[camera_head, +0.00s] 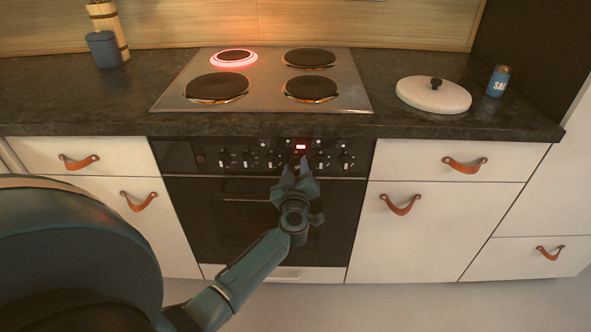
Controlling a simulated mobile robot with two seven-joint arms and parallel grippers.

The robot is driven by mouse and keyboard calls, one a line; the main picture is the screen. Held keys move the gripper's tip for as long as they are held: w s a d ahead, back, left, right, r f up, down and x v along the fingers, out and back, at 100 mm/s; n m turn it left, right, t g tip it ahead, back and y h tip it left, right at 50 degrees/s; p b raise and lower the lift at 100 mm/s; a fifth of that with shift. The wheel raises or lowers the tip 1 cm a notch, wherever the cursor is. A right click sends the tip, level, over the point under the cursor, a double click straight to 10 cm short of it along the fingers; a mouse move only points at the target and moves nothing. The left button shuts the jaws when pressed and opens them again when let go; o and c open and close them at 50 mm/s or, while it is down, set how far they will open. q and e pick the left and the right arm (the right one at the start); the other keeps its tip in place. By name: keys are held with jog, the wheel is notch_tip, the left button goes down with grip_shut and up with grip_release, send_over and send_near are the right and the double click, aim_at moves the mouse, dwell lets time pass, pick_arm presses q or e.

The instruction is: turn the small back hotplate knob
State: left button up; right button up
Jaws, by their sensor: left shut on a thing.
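The hotplate knobs sit in a row on the black oven control panel (204,157) below the counter edge. My left gripper (297,168) reaches up to the middle of this row, just under a small red-lit display (300,146). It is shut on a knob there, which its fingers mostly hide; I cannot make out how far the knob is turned. Other knobs show to the left (248,160) and right (344,160) of the gripper. The back left hotplate (233,56) glows red around its rim; the other plates are dark. My right gripper is not in view.
The steel hob (262,95) lies in the dark counter (60,100). A white lid (433,95) and a blue salt shaker (498,81) stand at right, a grey cup (103,50) at back left. Drawers with leather pulls (465,165) flank the oven (240,230).

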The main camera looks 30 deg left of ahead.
pick_arm(q)
jog(key=shift+n, duration=0.4)
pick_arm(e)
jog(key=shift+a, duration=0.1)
pick_arm(q)
jog(key=n+p, duration=0.1)
jog(key=n, duration=0.7)
jog(key=shift+f+n, duration=0.1)
jog(key=shift+n, duration=1.4)
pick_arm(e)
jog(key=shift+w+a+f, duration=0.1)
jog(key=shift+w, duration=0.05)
pick_arm(q)
jog(key=o, duration=0.9)
jog(key=shift+o, duration=0.2)
